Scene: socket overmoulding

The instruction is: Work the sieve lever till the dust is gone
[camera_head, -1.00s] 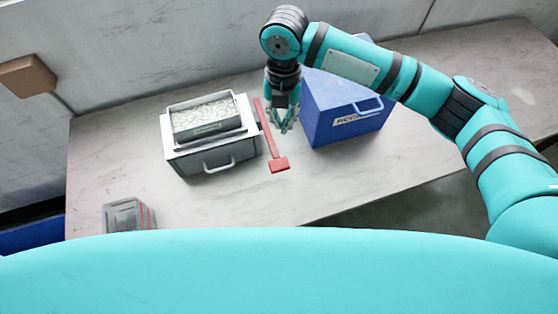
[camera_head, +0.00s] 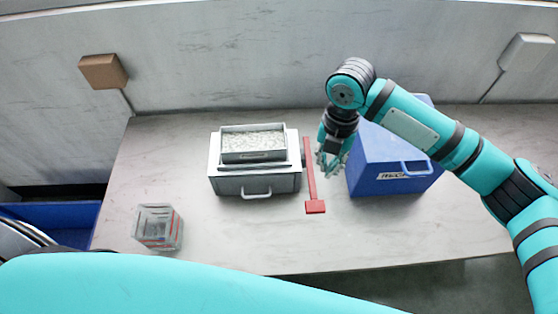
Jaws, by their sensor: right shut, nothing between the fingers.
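The sieve (camera_head: 253,143) is a grey tray full of pale granules, set on top of a white and grey box (camera_head: 230,184) with a front handle. The red lever (camera_head: 311,175) runs along the right side of the box, its flat end pointing toward me. My right gripper (camera_head: 331,170) is shut and empty, just right of the lever and apart from it. I cannot make out dust among the granules. My left gripper is not in view.
A blue box (camera_head: 390,168) with a handle and label stands close to the right of my right gripper. A clear container (camera_head: 158,227) stands at the table's front left. The table (camera_head: 260,235) is bare in front of the sieve box.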

